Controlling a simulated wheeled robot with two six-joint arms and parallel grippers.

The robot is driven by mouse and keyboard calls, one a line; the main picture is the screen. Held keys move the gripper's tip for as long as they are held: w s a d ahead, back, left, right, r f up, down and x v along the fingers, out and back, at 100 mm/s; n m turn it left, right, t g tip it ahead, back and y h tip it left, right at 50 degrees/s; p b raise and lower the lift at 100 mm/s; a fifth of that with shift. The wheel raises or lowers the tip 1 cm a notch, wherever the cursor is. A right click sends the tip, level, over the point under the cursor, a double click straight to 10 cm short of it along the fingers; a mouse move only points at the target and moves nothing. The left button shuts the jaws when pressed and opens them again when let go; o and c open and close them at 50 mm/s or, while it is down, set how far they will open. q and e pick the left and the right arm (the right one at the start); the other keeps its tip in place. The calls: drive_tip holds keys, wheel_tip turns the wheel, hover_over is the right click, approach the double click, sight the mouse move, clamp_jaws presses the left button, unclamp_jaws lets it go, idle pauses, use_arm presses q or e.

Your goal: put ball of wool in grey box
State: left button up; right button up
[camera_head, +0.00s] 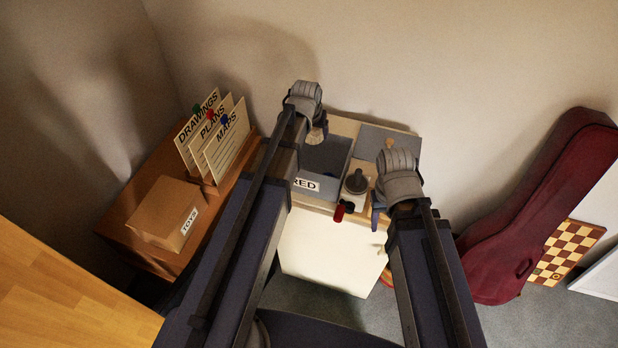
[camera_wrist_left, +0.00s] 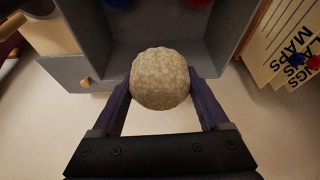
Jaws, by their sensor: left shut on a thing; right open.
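The ball of wool (camera_wrist_left: 160,80) is pale, round and knobbly. My left gripper (camera_wrist_left: 161,88) is shut on it, with one dark finger on each side. In the head view the ball (camera_head: 315,136) shows partly below the left wrist. The grey box (camera_head: 331,187) is open at the top and has a label ending in "RED" on its front. In the left wrist view the ball overlaps the box's edge (camera_wrist_left: 205,60); I cannot tell its height above it. My right gripper (camera_head: 377,214) is open and empty, right of the box.
A grey panel with a wooden knob (camera_head: 390,143) lies right of the box. A dark-knobbed object (camera_head: 356,183) and a red item (camera_head: 340,212) are near its front right. Upright cards (camera_head: 222,140) and a cardboard box (camera_head: 165,213) stand at left.

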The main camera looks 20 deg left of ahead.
use_arm(q)
drive_tip(key=b, duration=0.5)
hover_over(313, 168)
drive_tip(key=s, duration=0.1)
wheel_tip(313, 168, down, 6)
drive_tip(key=shift+s+f, duration=0.15)
wheel_tip(313, 168, down, 10)
drive_tip(key=b, duration=1)
drive_tip(key=shift+f, duration=0.15)
drive_tip(key=o, duration=1.4)
